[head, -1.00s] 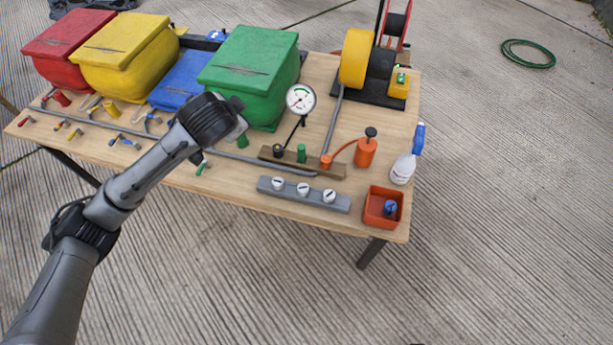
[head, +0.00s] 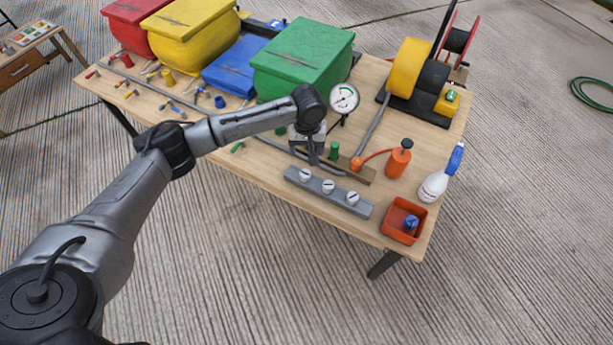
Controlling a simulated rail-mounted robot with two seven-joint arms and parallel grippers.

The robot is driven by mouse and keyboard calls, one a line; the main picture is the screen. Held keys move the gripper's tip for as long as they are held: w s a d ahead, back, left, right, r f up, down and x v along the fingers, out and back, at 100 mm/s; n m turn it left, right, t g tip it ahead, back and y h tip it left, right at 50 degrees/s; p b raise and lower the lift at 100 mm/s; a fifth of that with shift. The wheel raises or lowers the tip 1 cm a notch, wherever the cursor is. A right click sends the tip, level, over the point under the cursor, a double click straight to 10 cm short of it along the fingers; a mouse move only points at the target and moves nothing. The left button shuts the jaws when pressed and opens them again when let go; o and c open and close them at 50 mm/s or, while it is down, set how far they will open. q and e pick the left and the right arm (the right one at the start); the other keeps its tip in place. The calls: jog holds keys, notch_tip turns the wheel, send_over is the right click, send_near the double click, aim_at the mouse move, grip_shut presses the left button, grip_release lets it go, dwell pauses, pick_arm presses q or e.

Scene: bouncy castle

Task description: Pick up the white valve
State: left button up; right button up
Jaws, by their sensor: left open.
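Three round white valves sit in a row on a grey bar near the front edge of the wooden table: a left one (head: 305,174), a middle one (head: 328,186) and a right one (head: 352,198). My left gripper (head: 312,156) points down just behind and above the left white valve, apart from it as far as I can see. It is open and seems empty; its fingers are small and partly hidden by its own body. The grey bar (head: 290,175) lies on the table. My right gripper is not in view.
A yellow blower (head: 412,68) stands farther back.

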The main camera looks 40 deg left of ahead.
pick_arm(q)
jog(key=b, duration=0.3)
send_over(305, 173)
notch_tip(305, 173, down, 8)
jog(key=shift+w+d+r, duration=0.15)
jog(key=shift+r, duration=0.1)
jog(key=shift+f+b, duration=1.25)
jog(key=shift+f, duration=1.4)
jog(key=c, duration=1)
jog(key=shift+c, duration=0.2)
jog(key=shift+r, duration=0.15)
